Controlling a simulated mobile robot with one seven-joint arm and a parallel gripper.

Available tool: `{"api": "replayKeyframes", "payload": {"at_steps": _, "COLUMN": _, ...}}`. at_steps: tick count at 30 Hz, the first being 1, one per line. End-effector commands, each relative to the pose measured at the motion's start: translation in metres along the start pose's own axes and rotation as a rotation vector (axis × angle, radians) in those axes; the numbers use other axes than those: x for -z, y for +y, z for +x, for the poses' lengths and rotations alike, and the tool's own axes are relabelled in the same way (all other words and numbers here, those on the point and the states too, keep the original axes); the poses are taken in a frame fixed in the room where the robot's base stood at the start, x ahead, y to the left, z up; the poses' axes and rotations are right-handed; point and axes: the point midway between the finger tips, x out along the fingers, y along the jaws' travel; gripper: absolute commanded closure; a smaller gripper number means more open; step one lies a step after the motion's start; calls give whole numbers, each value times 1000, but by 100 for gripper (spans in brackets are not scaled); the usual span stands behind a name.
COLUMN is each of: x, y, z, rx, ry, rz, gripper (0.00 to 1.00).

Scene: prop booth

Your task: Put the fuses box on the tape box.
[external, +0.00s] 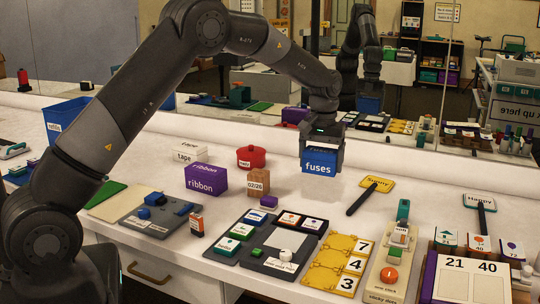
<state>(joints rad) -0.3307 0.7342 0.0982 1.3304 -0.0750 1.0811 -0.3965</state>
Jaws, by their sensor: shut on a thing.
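The fuses box (319,162) is blue with white lettering. My gripper (322,148) is shut on it from above and holds it near the back of the white table, right of the brown 02/26 block. Whether the box's underside touches the table is hard to tell. The tape box (186,154) is white with dark lettering and stands at the left, behind the purple ribbon box (205,180). My gripper is well to the right of the tape box.
A red pot (251,158) and the 02/26 block (259,183) stand between the tape box and the fuses box. A black-handled sign (370,193) lies to the right. Trays and yellow number plates fill the front. A mirror runs along the back.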

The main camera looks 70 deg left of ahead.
Motion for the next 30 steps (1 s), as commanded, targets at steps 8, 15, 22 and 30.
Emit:
{"api": "replayKeyframes", "payload": {"at_steps": 8, "x": 58, "y": -110, "z": -18, "rx": 0, "ry": 2, "rz": -229, "gripper": 45}}
{"api": "replayKeyframes", "payload": {"at_steps": 15, "x": 95, "y": -234, "z": -37, "rx": 0, "ry": 2, "rz": -468, "gripper": 45}}
{"api": "replayKeyframes", "payload": {"at_steps": 22, "x": 107, "y": -334, "z": -53, "rx": -1, "ry": 2, "rz": -650, "gripper": 45}}
{"api": "replayKeyframes", "payload": {"at_steps": 30, "x": 108, "y": -384, "z": -57, "rx": -1, "ry": 0, "rz": -735, "gripper": 45}}
